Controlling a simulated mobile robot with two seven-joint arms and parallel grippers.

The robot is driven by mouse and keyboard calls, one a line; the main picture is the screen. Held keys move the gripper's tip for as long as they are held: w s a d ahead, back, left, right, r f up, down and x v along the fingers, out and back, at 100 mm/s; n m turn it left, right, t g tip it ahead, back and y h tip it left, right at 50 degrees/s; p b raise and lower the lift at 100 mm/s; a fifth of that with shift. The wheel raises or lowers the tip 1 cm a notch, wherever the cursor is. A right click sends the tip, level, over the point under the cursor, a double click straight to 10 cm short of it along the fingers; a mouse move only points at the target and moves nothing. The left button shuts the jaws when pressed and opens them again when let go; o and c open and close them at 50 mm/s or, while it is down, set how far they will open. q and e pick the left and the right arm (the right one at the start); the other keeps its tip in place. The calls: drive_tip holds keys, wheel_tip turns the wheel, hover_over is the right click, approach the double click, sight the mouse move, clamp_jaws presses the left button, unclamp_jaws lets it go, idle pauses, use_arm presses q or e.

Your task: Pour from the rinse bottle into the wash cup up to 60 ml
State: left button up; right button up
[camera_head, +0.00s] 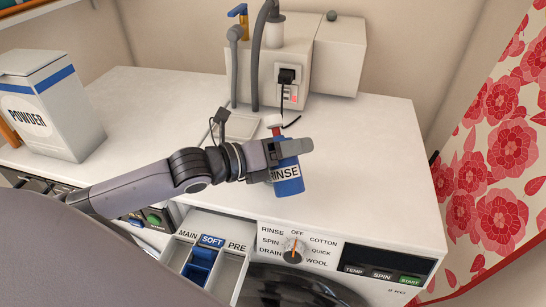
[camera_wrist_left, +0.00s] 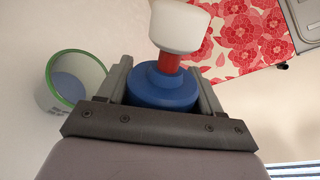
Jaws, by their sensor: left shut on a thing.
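The rinse bottle (camera_head: 289,186) is blue with a "RINSE" label, a red neck and a white cap-like top. My left gripper (camera_head: 290,148) is shut on it over the front of the washing machine, with the bottle close to upright. In the left wrist view the bottle (camera_wrist_left: 162,88) sits between the fingers of my left gripper (camera_wrist_left: 160,95). A white cup with a green rim (camera_wrist_left: 75,82), apparently the wash cup, stands to its left with a bluish inside. I cannot read its level. The cup does not show in the head view. My right gripper is not in view.
The white worktop (camera_head: 370,150) is clear to the right. A powder box (camera_head: 50,105) stands at the left, and a white unit with hoses (camera_head: 315,60) at the back. The detergent drawer (camera_head: 205,258) is open below. A red floral curtain (camera_head: 500,150) hangs at the right.

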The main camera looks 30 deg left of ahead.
use_arm(q)
drive_tip(key=shift+w+a+r+n+g+h+p, duration=0.1)
drive_tip(key=shift+r+n+g+h+p, duration=0.15)
drive_tip(key=shift+n+p, duration=0.45)
drive_tip(key=shift+w+a+r+n+g+h+p, duration=0.15)
drive_tip(key=shift+n+g+p, duration=0.2)
drive_tip(key=shift+n, duration=0.65)
idle(5.0)
drive_tip(key=shift+s+d+f+m+b, duration=0.2)
drive_tip(key=shift+f+m+b, duration=0.15)
drive_tip(key=shift+m+b, duration=0.2)
drive_tip(key=shift+f+m+t+b, duration=0.1)
drive_tip(key=shift+m+t+b, duration=0.2)
drive_tip(key=shift+m+t, duration=0.15)
drive_tip(key=shift+m+y, duration=0.3)
